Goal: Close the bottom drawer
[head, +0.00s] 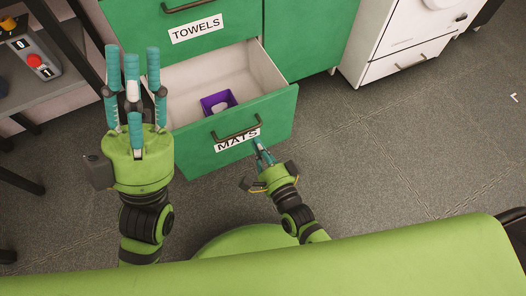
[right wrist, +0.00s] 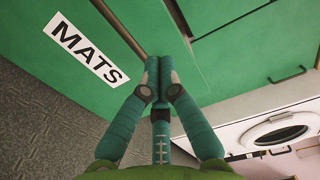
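The bottom drawer (head: 238,142), green with a "MATS" label, is pulled out of the green cabinet. Its pale inside shows, with a purple box (head: 217,102) in it. A dark bar handle (head: 237,128) is on its front. My right gripper (head: 262,150) is in front of the drawer face near the label's right end. In the right wrist view its fingertips (right wrist: 158,72) are together with nothing between them, close to the green front; I cannot tell whether they touch. My left gripper (head: 132,65) is open and empty, raised left of the drawer, fingers spread.
A closed "TOWELS" drawer (head: 185,22) is above. A shelf unit (head: 62,88) with a red-button box (head: 35,62) stands at the left. A white appliance (head: 400,50) stands back right, also seen in the right wrist view (right wrist: 265,138). The grey floor at right is clear.

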